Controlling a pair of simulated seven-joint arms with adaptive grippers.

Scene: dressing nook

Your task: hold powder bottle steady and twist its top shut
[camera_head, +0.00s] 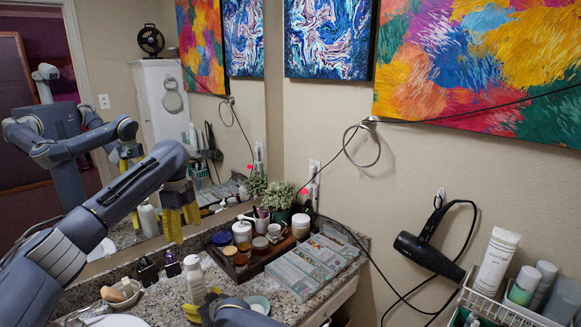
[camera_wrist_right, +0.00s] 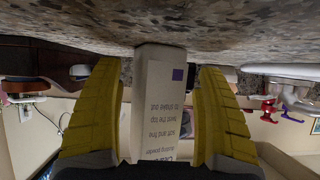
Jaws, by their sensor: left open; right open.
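The white powder bottle (camera_head: 194,283) stands upright on the granite counter in the head view, its narrower top (camera_head: 192,261) uppermost. It shows with printed text, upside down, in the right wrist view (camera_wrist_right: 158,95). My right gripper (camera_head: 203,301) is open low at the bottle, with a yellow finger on either side of it; whether the fingers touch it I cannot tell. My left gripper (camera_head: 181,222) is open and empty, pointing down, above and slightly left of the bottle top in the picture. The bottle's lower part is partly hidden by my right gripper.
A dark tray (camera_head: 252,270) of jars stands right of the bottle, beside several flat boxes (camera_head: 312,262). Small dark bottles (camera_head: 171,264) stand to the left. A mirror (camera_head: 225,110) rises behind the counter. A hair dryer (camera_head: 428,253) hangs on the wall.

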